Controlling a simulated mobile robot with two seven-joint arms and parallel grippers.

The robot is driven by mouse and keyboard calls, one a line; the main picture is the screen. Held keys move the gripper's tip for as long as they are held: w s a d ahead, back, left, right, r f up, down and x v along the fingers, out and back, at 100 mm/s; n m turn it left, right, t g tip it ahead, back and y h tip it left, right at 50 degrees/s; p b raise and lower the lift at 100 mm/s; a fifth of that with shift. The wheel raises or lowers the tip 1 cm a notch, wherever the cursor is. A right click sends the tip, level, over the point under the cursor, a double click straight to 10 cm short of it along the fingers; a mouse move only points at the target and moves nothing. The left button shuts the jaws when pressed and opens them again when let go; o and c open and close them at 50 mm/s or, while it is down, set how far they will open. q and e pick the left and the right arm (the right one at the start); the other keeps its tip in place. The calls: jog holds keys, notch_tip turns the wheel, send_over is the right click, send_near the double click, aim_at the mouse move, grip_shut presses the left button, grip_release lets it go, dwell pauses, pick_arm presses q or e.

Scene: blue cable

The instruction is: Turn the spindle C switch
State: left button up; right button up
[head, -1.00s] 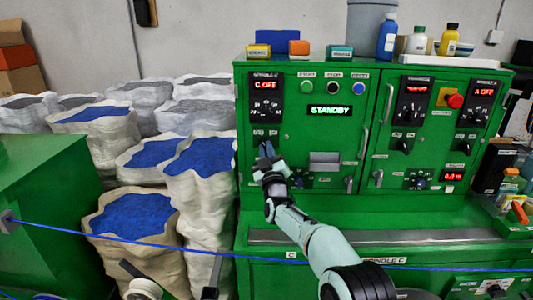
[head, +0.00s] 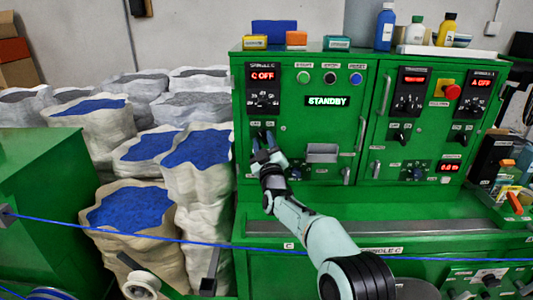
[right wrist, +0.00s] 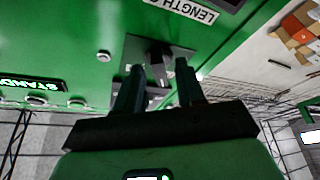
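The spindle C switch is a dark knob on a grey plate, below the spindle C panel (head: 263,88) with its red "C OFF" display. In the head view my right gripper (head: 264,139) largely hides it. In the right wrist view the switch (right wrist: 157,57) lies between the fingertips of my right gripper (right wrist: 159,68). The gripper is open, with one finger on each side of the knob and a visible gap to it. I cannot tell how deep the fingers reach around it. My left gripper is not in view.
The green cabinet (head: 308,132) has other knobs, a STANDBY display (head: 327,101), buttons and door handles. A small grey tray (head: 322,152) sticks out right of my gripper. A blue cable (head: 140,235) runs across the front. Filled sacks (head: 130,208) stand at left.

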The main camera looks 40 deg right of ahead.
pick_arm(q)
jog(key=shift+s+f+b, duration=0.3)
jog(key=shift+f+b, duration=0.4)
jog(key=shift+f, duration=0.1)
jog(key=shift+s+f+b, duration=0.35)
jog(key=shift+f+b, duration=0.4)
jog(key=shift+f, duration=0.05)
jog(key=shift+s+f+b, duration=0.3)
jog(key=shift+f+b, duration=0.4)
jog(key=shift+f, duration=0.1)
pick_arm(e)
jog(key=v, duration=1.3)
jog(key=shift+f, duration=0.1)
